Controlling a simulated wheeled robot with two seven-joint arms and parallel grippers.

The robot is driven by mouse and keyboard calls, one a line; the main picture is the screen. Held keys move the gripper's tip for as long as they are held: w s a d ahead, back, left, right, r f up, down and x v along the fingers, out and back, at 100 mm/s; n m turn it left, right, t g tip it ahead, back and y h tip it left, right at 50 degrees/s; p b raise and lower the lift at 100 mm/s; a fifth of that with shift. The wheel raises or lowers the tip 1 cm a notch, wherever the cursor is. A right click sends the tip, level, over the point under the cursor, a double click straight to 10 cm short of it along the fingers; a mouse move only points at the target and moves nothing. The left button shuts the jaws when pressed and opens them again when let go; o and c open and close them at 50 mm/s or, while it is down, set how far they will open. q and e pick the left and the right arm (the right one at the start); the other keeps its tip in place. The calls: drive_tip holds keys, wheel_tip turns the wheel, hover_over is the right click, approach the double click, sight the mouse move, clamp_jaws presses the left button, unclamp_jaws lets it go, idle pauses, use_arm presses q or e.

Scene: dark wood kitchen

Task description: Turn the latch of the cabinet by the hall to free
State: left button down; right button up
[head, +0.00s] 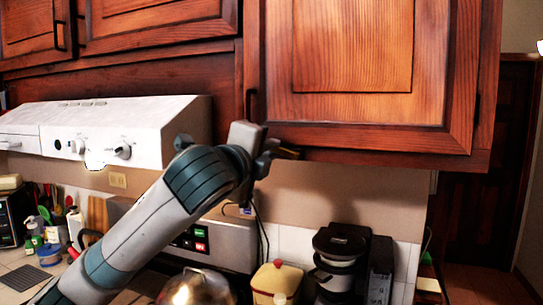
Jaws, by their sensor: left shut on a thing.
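The cabinet by the hall (350,70) is the large upper wooden cabinet at the right, and its door looks closed. A dark handle (250,103) is at the door's left edge. My left gripper (276,150) is at the door's lower left corner, reached from below. It is shut on a small dark, brassy piece (289,153) at the bottom edge, which looks like the latch. The gripper and wrist cover part of it, so I cannot tell which way it is turned. My right gripper is not in view.
A white range hood (120,130) is left of my left arm. Below on the counter are a coffee maker (341,262), a yellow canister (276,283) and a shiny metal lid (196,289). The dark hall doorway (485,170) is at the right.

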use_arm(q)
drive_tip(key=shift+a+f+n+b, duration=0.1)
drive_tip(key=shift+f+n+b, duration=0.3)
drive_tip(key=shift+n, duration=0.35)
drive_tip(key=shift+f+n+b, duration=0.25)
drive_tip(key=shift+n+b, duration=0.1)
drive_tip(key=shift+n, duration=0.4)
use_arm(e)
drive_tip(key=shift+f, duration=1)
use_arm(q)
drive_tip(key=c, duration=1.7)
unclamp_jaws()
drive_tip(key=shift+c, duration=0.2)
